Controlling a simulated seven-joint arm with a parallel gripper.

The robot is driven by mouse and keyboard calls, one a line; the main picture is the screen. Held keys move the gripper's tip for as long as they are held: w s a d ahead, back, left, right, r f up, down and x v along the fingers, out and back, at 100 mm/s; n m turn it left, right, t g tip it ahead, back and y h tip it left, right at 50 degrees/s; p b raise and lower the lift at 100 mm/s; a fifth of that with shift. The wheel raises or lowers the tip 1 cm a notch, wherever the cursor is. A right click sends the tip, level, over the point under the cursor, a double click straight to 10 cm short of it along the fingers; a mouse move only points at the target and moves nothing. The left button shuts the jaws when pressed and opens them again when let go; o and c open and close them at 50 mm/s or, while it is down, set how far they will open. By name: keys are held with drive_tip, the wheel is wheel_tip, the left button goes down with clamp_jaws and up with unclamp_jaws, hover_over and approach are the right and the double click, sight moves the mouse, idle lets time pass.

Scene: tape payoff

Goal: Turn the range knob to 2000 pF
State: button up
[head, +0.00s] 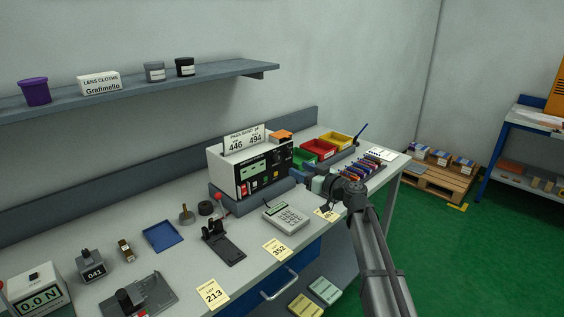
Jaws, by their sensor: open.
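The meter (263,172) is a light box with a black front panel, standing on a dark base at the back middle of the bench. Its panel has a greenish display, some red and white buttons and small dark fittings. The range knob and its setting are too small to make out, and may be partly hidden by my gripper. My gripper (299,174) is at the right end of the panel, with its dark blue fingers pointing left towards it. The fingers are open, and nothing shows between them. I cannot tell whether they touch the panel.
A keypad device (285,216) and black fixture (222,243) stand in front. A shelf (130,88) hangs above.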

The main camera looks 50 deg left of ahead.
sight(280, 160)
drive_tip(key=a, duration=0.9)
drive_tip(key=shift+a, duration=0.4)
drive_tip(key=shift+c, duration=0.3)
drive_tip(key=c, duration=1)
drive_tip(key=m, duration=0.5)
drive_tip(key=shift+w+m, duration=0.15)
drive_tip(key=shift+m, duration=0.15)
drive_tip(key=m, duration=0.5)
drive_tip(key=shift+f+m, duration=0.1)
drive_tip(key=shift+m, duration=0.6)
